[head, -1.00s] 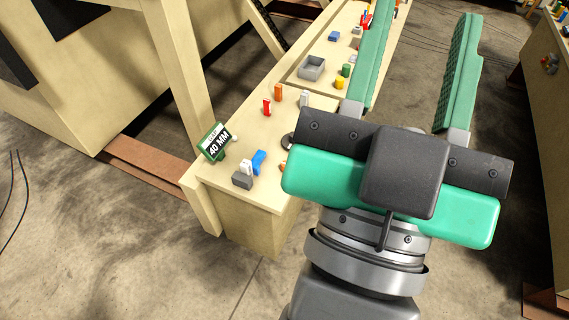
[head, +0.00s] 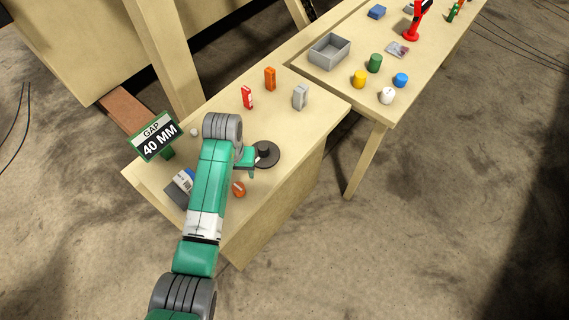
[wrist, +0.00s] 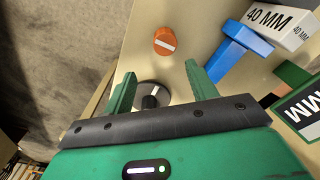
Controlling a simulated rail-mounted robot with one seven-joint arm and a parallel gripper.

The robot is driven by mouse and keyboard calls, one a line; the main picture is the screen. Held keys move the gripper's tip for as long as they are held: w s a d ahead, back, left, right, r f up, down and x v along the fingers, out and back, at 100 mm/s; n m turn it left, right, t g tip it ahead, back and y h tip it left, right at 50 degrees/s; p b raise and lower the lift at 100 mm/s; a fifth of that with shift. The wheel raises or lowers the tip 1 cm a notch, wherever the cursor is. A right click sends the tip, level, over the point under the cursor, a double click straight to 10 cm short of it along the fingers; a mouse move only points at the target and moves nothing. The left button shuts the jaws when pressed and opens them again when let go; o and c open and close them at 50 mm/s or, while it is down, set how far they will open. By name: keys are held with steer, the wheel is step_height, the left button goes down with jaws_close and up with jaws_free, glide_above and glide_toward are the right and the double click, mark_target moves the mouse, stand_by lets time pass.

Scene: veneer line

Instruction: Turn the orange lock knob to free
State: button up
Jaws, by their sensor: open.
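The orange lock knob (wrist: 165,41) is a round disc with a white bar across its top, slightly tilted in the wrist view. In the head view it (head: 238,190) shows just right of my arm, near the bench's front edge. My gripper (wrist: 160,74) is open and empty above the bench. In the wrist view the orange knob lies beyond the fingertips, clear of both fingers. A black dial on a dark round base (wrist: 153,96) shows between the fingers; it also stands right of my gripper in the head view (head: 265,155). My arm hides much of the gripper there.
A blue piece (wrist: 240,50) and a white 40 MM block (wrist: 283,22) lie right of the knob in the wrist view. The green GAP 40 MM sign (head: 157,138) stands left of my arm. Red (head: 247,98), orange (head: 270,79) and grey (head: 300,97) blocks stand farther back.

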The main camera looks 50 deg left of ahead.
mark_target(238, 188)
steer(key=shift+s+f, duration=0.35)
steer(key=shift+f, duration=0.3)
steer(key=shift+s, duration=0.15)
steer(key=f, duration=0.4)
steer(key=f+b, duration=0.1)
steer(key=f, duration=0.1)
steer(key=shift+s+f, duration=0.35)
steer(key=shift+s, duration=0.05)
steer(key=shift+w+f, duration=0.1)
steer(key=shift+f, duration=0.45)
steer(key=shift+c, duration=0.5)
steer(key=c, duration=0.9)
